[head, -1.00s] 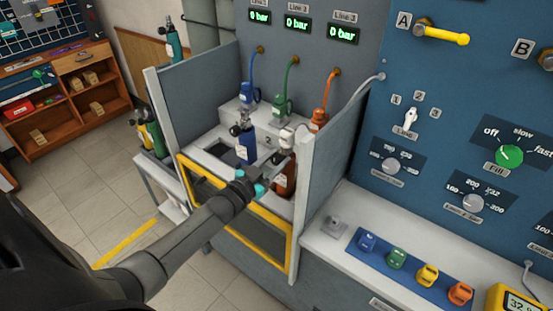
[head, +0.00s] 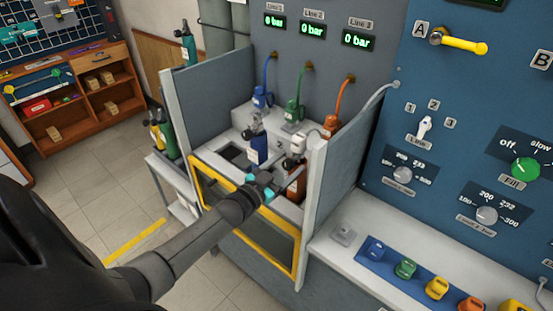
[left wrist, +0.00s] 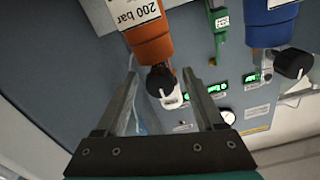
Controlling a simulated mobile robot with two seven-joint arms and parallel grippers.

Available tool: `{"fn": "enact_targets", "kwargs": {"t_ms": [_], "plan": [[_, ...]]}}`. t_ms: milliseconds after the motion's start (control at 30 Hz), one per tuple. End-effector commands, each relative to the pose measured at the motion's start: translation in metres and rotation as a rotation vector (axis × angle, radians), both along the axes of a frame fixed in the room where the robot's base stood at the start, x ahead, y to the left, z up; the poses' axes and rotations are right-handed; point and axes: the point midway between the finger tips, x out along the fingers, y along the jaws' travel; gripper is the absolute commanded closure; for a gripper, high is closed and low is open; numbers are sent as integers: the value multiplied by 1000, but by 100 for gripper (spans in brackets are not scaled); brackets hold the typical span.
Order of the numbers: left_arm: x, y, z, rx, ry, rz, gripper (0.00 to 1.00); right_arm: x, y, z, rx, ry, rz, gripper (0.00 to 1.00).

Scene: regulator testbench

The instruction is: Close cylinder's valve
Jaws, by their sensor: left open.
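The orange cylinder (head: 299,189) stands in the bench bay, partly hidden by my left gripper in the head view. In the left wrist view this cylinder (left wrist: 152,42) appears upside down with a "200 bar" label, and its black valve knob (left wrist: 160,82) faces me. My left gripper (head: 288,177) is open and empty. In the left wrist view its fingers (left wrist: 160,75) lie on either side of the knob with gaps showing. I cannot tell how deep the knob sits between them. My right gripper is not in view.
A blue cylinder (head: 257,150) stands to the left in the bay; its black knob (left wrist: 293,64) shows in the wrist view. A yellow-framed door (head: 284,262) and side panels (head: 325,190) bound the bay. Blue, green and orange hoses (head: 341,100) hang behind. The control panel (head: 460,130) is right.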

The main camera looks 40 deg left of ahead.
Motion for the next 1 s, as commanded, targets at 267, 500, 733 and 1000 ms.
{"fn": "enact_targets", "kwargs": {"t_ms": [267,500,733,1000], "plan": [[-32,3,0,-1,4,0,30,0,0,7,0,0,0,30],[-73,6,0,0,4,0,30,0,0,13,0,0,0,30],[-113,9,0,0,3,1,30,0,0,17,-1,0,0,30],[-144,11,0,0,2,0,30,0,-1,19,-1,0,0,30]]}}
